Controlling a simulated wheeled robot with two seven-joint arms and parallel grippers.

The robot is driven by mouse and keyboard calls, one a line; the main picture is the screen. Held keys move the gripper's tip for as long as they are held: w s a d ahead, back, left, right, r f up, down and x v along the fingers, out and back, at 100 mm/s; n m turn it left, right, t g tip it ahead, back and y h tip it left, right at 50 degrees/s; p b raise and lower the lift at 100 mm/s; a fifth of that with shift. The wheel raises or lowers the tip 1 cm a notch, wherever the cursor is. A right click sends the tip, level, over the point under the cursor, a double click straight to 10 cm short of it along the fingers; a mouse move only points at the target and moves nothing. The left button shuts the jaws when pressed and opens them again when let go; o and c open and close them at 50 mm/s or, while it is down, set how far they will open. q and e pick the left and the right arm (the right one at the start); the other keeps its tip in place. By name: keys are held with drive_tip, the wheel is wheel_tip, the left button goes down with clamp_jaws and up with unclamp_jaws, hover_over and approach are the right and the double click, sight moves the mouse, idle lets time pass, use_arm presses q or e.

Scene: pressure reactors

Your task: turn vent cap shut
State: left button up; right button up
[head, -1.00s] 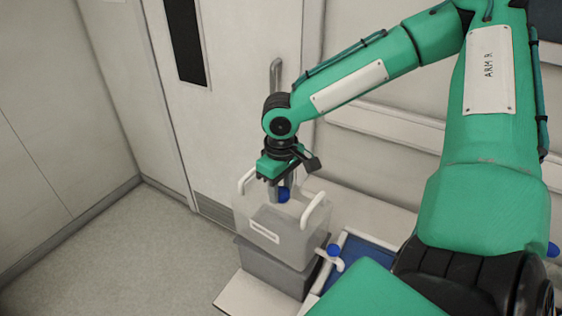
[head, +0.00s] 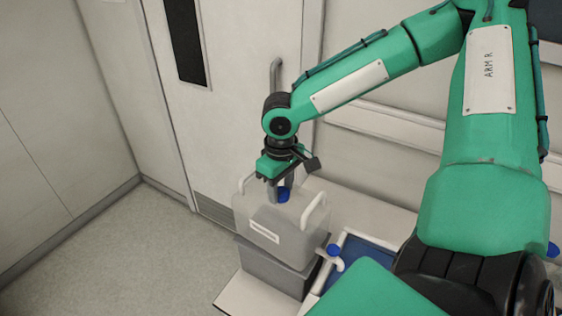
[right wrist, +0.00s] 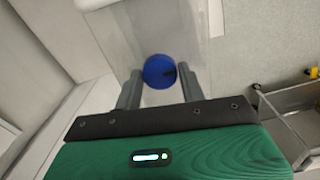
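The vent cap (head: 283,196) is round and blue, on top of a translucent pale container (head: 262,218) with white handles. It also shows in the right wrist view (right wrist: 159,71). My right gripper (head: 279,194) points straight down over the container. The fingers partly hide the cap in the head view. My left gripper is not in view.
The container stands on a grey box (head: 270,270) on a pale surface. A door is behind; open floor lies to the left.

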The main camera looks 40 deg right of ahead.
sight(281, 192)
drive_tip(key=o, duration=0.3)
drive_tip(key=shift+r, duration=0.1)
wheel_tip(281, 192, up, 14)
drive_tip(key=b, duration=0.1)
drive_tip(key=shift+f, duration=0.2)
idle(0.4)
